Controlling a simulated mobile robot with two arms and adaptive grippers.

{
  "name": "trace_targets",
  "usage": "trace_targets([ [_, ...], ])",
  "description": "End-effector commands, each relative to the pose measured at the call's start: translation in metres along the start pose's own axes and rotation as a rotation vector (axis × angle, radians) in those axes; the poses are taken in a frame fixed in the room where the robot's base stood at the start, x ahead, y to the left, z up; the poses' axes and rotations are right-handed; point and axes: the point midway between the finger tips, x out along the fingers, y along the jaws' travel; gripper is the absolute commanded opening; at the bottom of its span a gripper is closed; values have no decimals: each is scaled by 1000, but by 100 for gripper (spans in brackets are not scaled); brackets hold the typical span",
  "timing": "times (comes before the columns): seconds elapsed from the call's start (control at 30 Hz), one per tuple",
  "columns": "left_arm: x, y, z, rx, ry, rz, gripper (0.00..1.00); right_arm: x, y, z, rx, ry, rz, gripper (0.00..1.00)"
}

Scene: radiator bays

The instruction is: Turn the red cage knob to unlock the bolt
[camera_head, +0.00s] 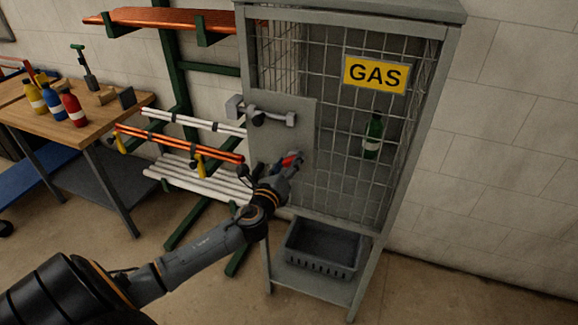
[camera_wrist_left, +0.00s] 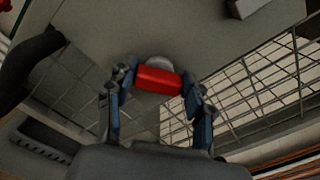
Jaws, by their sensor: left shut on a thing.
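The red cage knob (camera_head: 291,160) is on the grey plate of the cage front in the head view. In the left wrist view the red knob (camera_wrist_left: 159,80) lies between the two fingers, a grey round base behind it. My left gripper (camera_head: 283,168) is shut on the knob; it also shows in the left wrist view (camera_wrist_left: 158,88). The bolt (camera_head: 265,115) is a grey bar across the cage's left edge, above the knob. My right gripper is in neither view.
The cage (camera_head: 318,118) carries a yellow GAS sign (camera_head: 375,75) and holds a green bottle (camera_head: 373,137). A dark crate (camera_head: 322,262) sits on its lower shelf. A pipe rack (camera_head: 181,90) stands left of it. A workbench (camera_head: 118,118) with several bottles is further left.

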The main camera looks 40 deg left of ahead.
Motion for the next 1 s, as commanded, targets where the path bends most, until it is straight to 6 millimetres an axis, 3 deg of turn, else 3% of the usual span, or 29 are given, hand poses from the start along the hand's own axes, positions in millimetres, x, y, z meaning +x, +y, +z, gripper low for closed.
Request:
trace_targets([
  [0.6,0,5,-1,-585,-2,0,21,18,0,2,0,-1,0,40],
  [1.0,0,6,-2,-870,-2,0,21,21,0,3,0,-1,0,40],
])
